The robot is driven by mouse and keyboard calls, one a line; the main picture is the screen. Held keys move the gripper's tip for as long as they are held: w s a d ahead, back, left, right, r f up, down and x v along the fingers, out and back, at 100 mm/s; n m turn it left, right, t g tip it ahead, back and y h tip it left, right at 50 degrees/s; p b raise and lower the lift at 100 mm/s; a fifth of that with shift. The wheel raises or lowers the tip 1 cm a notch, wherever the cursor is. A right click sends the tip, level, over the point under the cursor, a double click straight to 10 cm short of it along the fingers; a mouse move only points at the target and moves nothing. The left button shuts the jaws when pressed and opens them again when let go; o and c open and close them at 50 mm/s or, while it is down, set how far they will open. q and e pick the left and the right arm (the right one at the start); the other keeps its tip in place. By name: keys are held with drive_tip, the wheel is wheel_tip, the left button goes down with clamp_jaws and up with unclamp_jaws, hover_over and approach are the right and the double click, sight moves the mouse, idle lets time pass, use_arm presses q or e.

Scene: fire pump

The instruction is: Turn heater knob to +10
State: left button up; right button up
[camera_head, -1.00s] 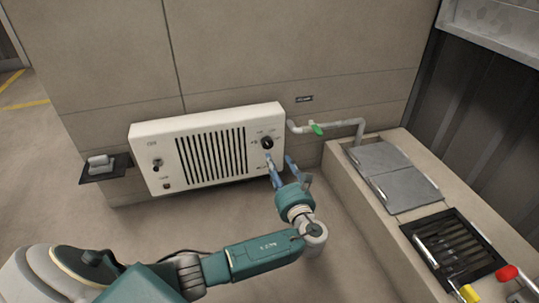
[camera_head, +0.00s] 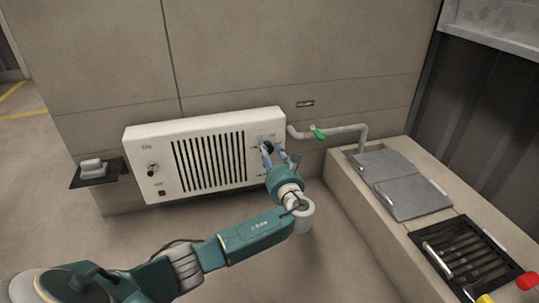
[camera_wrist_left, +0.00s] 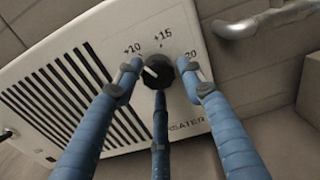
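The white heater panel (camera_head: 138,168) is mounted low on the wall, with dark vertical slots. Its black heater knob (camera_wrist_left: 158,71) shows in the left wrist view below the printed +10, +15 and +20 marks. A white pointer mark is on the knob's left side, roughly toward +10; its exact reading is unclear. My left gripper (camera_wrist_left: 162,78) has its blue fingers spread around the knob, one at each side and one below. The side fingers look apart from it; whether the lower one touches is unclear. In the head view the left gripper (camera_head: 278,156) largely covers the knob.
A grey pipe with a green valve handle (camera_head: 318,132) is just right of the panel. A counter (camera_head: 345,185) with grey lids and a dark grate (camera_head: 465,250) stands at the right. A small shelf (camera_head: 80,180) is left of the panel. The floor at left is clear.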

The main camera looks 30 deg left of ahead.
use_arm(q)
drive_tip(key=c, duration=0.6)
drive_tip(key=shift+r+p, duration=0.1)
drive_tip(key=shift+p, duration=0.6)
drive_tip(key=shift+c, duration=0.2)
drive_tip(key=shift+f+n, duration=0.2)
drive_tip(key=shift+n, duration=0.1)
drive_tip(key=shift+d, duration=0.1)
drive_tip(key=o, duration=1.2)
drive_tip(key=shift+f, duration=0.15)
drive_tip(key=shift+c, duration=0.2)
drive_tip(key=shift+s+d, duration=0.1)
drive_tip(key=v, duration=1.1)
drive_tip(key=shift+s+d, duration=0.25)
drive_tip(key=shift+s, duration=0.05)
